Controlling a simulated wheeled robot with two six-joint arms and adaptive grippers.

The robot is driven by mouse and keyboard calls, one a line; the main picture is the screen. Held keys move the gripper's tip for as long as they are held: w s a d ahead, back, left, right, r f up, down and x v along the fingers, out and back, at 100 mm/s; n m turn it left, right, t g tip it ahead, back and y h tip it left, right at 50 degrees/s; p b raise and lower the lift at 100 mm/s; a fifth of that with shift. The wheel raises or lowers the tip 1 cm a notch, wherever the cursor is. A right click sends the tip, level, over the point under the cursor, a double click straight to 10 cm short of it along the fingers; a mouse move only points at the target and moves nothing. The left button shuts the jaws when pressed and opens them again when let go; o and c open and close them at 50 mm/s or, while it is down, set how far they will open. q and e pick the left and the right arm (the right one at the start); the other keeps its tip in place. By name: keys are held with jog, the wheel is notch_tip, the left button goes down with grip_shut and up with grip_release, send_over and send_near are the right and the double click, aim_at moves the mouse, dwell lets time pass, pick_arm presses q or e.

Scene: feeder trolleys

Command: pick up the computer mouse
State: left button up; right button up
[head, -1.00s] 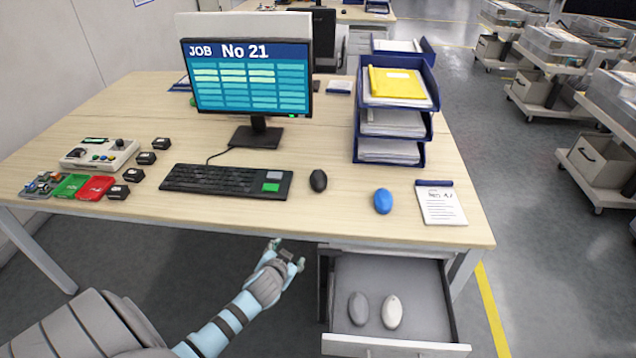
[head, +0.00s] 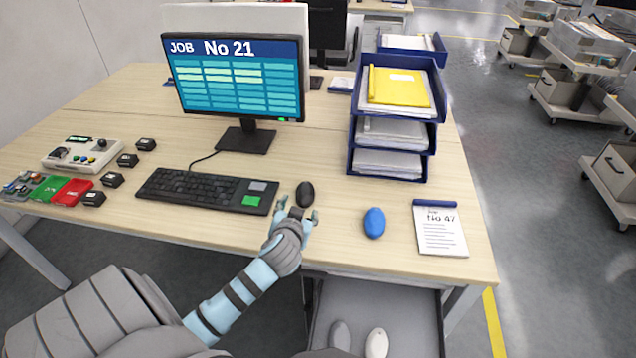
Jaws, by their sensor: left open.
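A black computer mouse (head: 305,194) lies on the desk just right of the keyboard. A blue mouse (head: 374,222) lies farther right, beside the paper pad. A grey mouse (head: 340,336) and a white mouse (head: 376,343) lie in the open drawer (head: 414,308) below the desk top. My left gripper (head: 297,208) is open and empty at the desk's front part, its fingers pointing at the near end of the black mouse. I cannot tell whether it touches the mouse. My right gripper is not in view.
The keyboard (head: 200,189) and monitor (head: 236,80) stand left of the black mouse. A blue tray stack (head: 351,131) stands behind the blue mouse. A pad marked No 47 (head: 440,230) lies at right. Small black boxes (head: 112,180) are at left.

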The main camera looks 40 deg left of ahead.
aim_at(305, 193)
pick_arm(q)
jog(key=b+x, duration=0.1)
jog(key=x, duration=0.2)
jog(key=shift+w, duration=0.2)
jog(key=b+x, duration=0.1)
jog(key=x, duration=0.1)
jog(key=b+x, duration=0.1)
jog(key=x, duration=0.1)
jog(key=shift+w+a+f, duration=0.1)
jog(key=shift+a+f, duration=0.1)
jog(key=shift+a, duration=0.25)
jog(key=x, duration=0.2)
jog(key=b+x, duration=0.1)
jog(key=x, duration=0.1)
jog(key=b+x, duration=0.1)
jog(key=x, duration=0.1)
jog(key=shift+w+d, duration=0.2)
jog(key=shift+w, duration=0.1)
jog(key=shift+s+r, duration=0.1)
jog(key=shift+r, duration=0.05)
jog(key=shift+c, duration=0.5)
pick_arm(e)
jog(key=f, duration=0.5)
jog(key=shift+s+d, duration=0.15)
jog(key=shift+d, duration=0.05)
pick_arm(q)
jog(key=c, duration=0.8)
